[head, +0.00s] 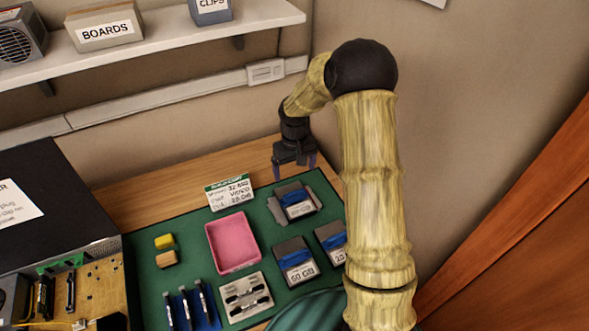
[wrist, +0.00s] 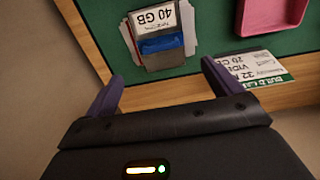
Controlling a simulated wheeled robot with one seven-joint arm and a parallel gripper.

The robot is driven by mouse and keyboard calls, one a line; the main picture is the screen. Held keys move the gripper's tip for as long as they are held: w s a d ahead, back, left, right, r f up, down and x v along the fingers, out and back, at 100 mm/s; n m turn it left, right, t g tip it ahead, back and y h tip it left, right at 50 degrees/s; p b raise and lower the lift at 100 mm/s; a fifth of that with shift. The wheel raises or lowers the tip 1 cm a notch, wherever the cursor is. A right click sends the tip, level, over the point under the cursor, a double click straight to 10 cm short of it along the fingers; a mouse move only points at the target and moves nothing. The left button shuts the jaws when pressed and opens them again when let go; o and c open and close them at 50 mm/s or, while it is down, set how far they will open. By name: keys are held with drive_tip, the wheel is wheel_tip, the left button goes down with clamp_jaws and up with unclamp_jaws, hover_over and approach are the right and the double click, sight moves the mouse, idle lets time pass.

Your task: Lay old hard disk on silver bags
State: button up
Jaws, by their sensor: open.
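My gripper (head: 294,163) hangs open and empty at the back of the table, just behind the green mat. In the wrist view its purple fingertips (wrist: 160,84) stand apart. In front of them a disk labelled 40 GB (wrist: 157,17), with a blue band, lies on flat grey pieces that look like the silver bags (wrist: 187,28). The head view shows this disk (head: 297,205) and the grey pieces (head: 276,210) too. Nearer are a disk labelled 60 GB (head: 295,262) and one whose label seems to read 20 (head: 331,240), partly behind my arm. Which disk is the old one, I cannot tell.
A pink tray (head: 233,243) and a build card (head: 230,193) are left of the disks. An open computer case (head: 60,215) fills the left. The wall is close behind.

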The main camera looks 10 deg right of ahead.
drive_tip(key=s+r+m+t, duration=0.1)
drive_tip(key=s+r, duration=0.4)
drive_tip(key=s, duration=0.6)
drive_tip(key=s+r+m+t, duration=0.1)
drive_tip(key=s+r, duration=0.4)
drive_tip(key=s, duration=0.6)
drive_tip(key=shift+s+r+t, duration=0.15)
drive_tip(key=shift+r+t, duration=0.15)
drive_tip(key=shift+r, duration=0.05)
drive_tip(key=shift+d, duration=0.1)
